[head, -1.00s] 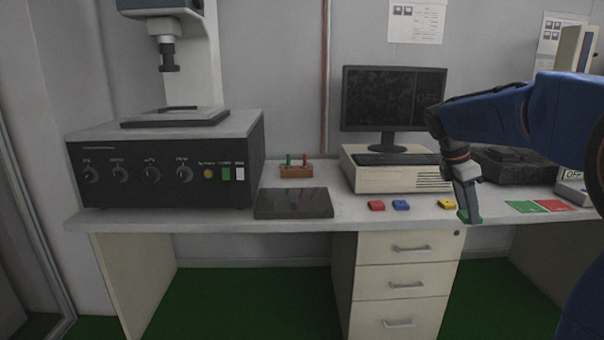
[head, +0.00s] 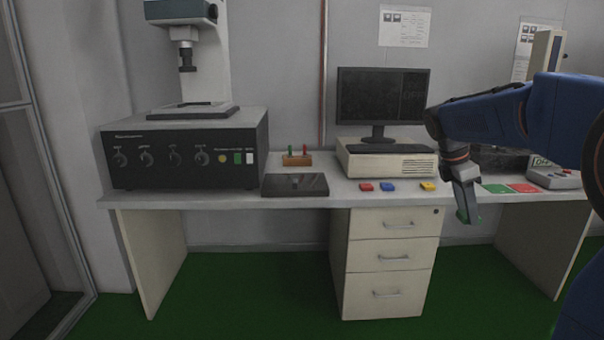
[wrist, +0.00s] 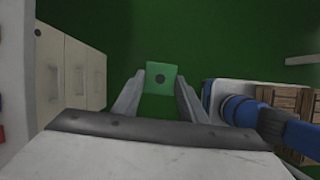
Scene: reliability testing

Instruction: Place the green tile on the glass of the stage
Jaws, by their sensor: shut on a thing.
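The green tile (wrist: 161,76) is between the fingertips of my gripper (wrist: 158,92) in the wrist view, with a dark round mark on its face. In the head view my gripper (head: 467,214) points down at the right, shut on the tile, whose green edge (head: 478,221) shows at the tips. It hangs in front of the bench, with green floor below it. The stage (head: 194,111) is a flat dark-framed plate with a pale glass centre, on top of the black instrument box at the left, under the microscope head. Nothing is seen lying on the glass.
The bench (head: 345,193) holds red (head: 366,187), blue (head: 387,187) and yellow (head: 428,186) tiles, a computer with a monitor (head: 382,95), a dark plate (head: 295,185) and a small wooden rack (head: 297,160). Green and red pads (head: 523,188) lie at the right. The floor in front is clear.

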